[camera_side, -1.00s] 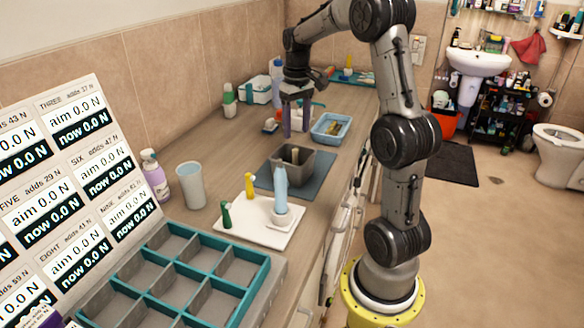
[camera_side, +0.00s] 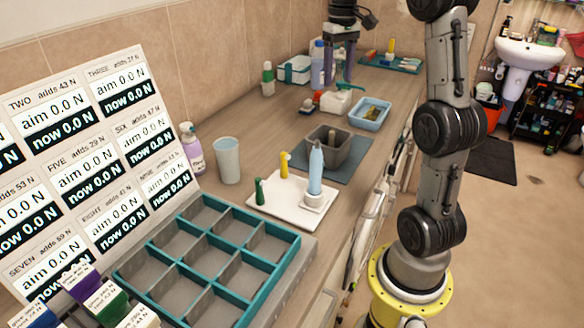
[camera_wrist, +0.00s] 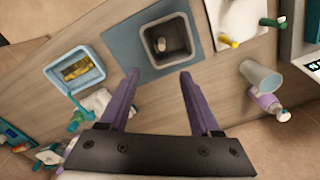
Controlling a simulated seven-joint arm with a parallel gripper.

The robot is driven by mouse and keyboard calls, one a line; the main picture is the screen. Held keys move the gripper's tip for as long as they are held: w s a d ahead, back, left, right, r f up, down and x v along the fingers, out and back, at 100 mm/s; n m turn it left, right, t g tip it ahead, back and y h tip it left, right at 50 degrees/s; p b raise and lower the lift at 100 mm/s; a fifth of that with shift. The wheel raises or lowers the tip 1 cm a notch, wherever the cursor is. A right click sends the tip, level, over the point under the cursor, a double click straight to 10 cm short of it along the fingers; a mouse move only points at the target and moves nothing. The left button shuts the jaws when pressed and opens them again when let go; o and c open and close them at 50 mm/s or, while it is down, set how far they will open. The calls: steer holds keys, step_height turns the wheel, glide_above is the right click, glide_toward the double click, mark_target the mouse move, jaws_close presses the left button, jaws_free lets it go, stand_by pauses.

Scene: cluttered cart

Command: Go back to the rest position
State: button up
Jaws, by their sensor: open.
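My gripper (camera_side: 338,68) is open and empty, with two purple fingers pointing down above the far part of the cart top. It also shows in the wrist view (camera_wrist: 159,78), with nothing between the fingers. In the wrist view, a grey bin (camera_wrist: 160,40) on a blue mat (camera_wrist: 124,42) lies ahead of the fingertips.
A white board (camera_side: 272,203) holds a pale blue bottle (camera_side: 316,172). A teal divided tray (camera_side: 293,248) and a cup (camera_side: 228,162) are nearer.

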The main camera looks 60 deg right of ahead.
steer(key=s+a+r+n+t, duration=0.1)
steer(key=s+a+r+n, duration=0.15)
steer(key=a, duration=0.65)
steer(key=s+a+r+n+t, duration=0.1)
steer(key=a+r+n+t, duration=0.15)
steer(key=a, duration=0.75)
steer(key=s+a+f+n+t, duration=0.1)
steer(key=s+a+f+t, duration=0.1)
steer(key=s+a+f, duration=0.6)
step_height(320, 180, down, 3)
steer(key=shift+s+a+f, duration=0.1)
steer(key=shift+s+a, duration=0.05)
steer(key=shift+s, duration=0.65)
